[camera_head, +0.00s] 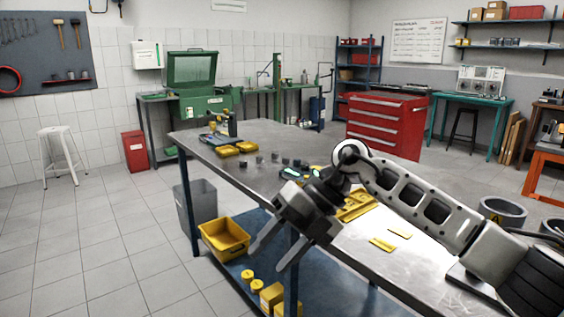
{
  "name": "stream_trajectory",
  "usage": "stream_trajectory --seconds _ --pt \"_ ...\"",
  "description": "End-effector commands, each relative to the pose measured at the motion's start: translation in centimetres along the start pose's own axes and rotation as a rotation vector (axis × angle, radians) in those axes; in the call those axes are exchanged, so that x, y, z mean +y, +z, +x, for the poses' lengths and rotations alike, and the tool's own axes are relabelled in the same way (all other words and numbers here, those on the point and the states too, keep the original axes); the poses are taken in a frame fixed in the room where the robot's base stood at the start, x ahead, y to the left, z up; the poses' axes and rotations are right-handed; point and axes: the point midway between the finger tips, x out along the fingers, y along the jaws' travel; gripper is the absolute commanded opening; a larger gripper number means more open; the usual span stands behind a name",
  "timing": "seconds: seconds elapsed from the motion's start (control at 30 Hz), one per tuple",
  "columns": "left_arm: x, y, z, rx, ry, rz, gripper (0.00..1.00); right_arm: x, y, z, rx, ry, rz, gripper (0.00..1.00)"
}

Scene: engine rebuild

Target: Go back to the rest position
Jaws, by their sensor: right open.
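My right gripper (270,251) is open, its two fingers spread and pointing down to the lower left. Nothing shows between the fingers. It hangs at the near left edge of the metal workbench (262,135), in front of the bench's front leg. My right arm comes in from the lower right and reaches across the bench top. My left gripper is not in view.
The bench holds yellow trays (358,205), small dark parts (285,161) and a yellow card (383,244). A yellow bin (224,238) sits on the blue lower shelf (258,222). A grey bin (203,202) stands beside the bench.

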Motion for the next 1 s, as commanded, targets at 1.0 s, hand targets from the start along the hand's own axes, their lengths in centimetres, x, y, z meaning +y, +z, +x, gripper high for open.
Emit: stream_trajectory --seconds 1.0 --pt "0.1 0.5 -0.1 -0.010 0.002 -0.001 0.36 -24.5 -18.1 13.8 -0.871 1.443 2.172 0.48"
